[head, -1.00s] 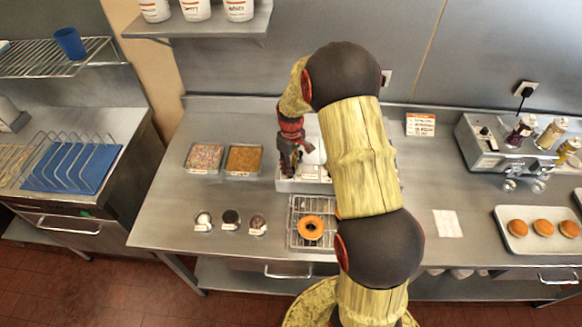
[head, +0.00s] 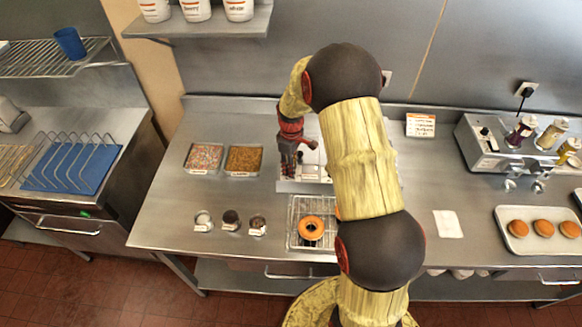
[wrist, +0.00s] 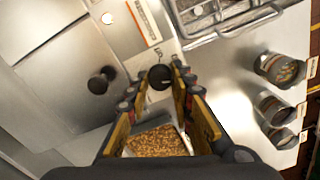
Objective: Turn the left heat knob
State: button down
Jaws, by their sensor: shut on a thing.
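The glaze unit is a steel box (head: 318,187) on the counter behind the wire rack, partly hidden by my arm. In the wrist view, a round black knob (wrist: 160,78) sits on its front strip, at the end nearer the topping trays. My gripper (wrist: 159,71) has its fingertips on either side of this knob and is shut on it. In the head view, my gripper (head: 289,169) points down at the unit's left front, and the knob is hidden there. A second black knob (wrist: 100,83) stands on the steel top, apart from the fingers.
Two topping trays, one with pink sprinkles (head: 205,158) and one brown (head: 243,159), lie left of my gripper. Three small cups (head: 230,220) stand at the front left. A wire rack (head: 297,238) holds a doughnut (head: 311,228) close in front of the unit.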

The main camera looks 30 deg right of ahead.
jog(key=c, duration=1.5)
grip_release()
jog(key=shift+c, duration=0.2)
jog(key=shift+r, duration=0.1)
notch_tip(320, 180, up, 12)
jog(key=shift+m, duration=0.3)
